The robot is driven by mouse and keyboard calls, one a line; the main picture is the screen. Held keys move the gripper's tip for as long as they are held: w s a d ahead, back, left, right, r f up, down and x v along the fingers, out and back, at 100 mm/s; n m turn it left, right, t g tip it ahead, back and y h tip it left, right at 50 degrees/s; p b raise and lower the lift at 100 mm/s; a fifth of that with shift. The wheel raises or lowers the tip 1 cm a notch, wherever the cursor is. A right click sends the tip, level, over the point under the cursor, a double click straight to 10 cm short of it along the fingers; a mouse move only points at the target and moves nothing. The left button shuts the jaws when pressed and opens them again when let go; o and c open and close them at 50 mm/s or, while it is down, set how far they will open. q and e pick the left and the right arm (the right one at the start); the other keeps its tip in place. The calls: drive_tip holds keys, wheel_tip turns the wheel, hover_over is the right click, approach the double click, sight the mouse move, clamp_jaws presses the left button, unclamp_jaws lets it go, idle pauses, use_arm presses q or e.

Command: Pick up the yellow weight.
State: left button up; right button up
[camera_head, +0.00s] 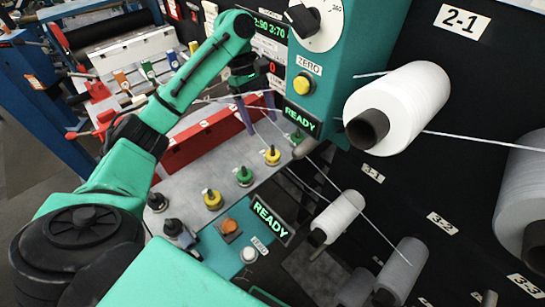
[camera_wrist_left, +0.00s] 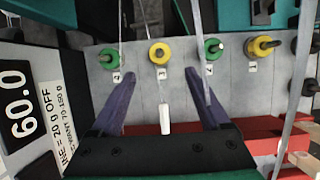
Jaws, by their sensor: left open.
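Two yellow weights stand on the grey shelf in a row with green and black ones. One yellow weight (camera_head: 272,155) is between two green ones; it also shows in the left wrist view (camera_wrist_left: 159,53), beyond and roughly between my fingers. The other yellow weight (camera_head: 212,199) is nearer the black ones and lies right of my fingers in the left wrist view (camera_wrist_left: 263,46). My left gripper (camera_head: 258,115) points toward the row, purple fingers apart, nothing held. It also shows in the left wrist view (camera_wrist_left: 163,82). My right gripper is not in view.
Threads run past my left gripper, and a white piece (camera_wrist_left: 164,118) shows between the fingers. A red block (camera_head: 205,138) lies behind the shelf (camera_head: 185,222). The teal panel with a yellow button (camera_head: 302,84) and white spools (camera_head: 412,98) stand to the right.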

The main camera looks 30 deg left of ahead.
sight(271, 150)
use_arm(q)
drive_tip(key=p+x, duration=0.2)
drive_tip(key=x, duration=0.7)
drive_tip(key=shift+s+d+f, duration=0.1)
drive_tip(key=shift+d, duration=0.05)
drive_tip(key=shift+d+f, duration=0.1)
drive_tip(key=shift+f, duration=0.25)
drive_tip(key=c, duration=0.5)
clamp_jaws()
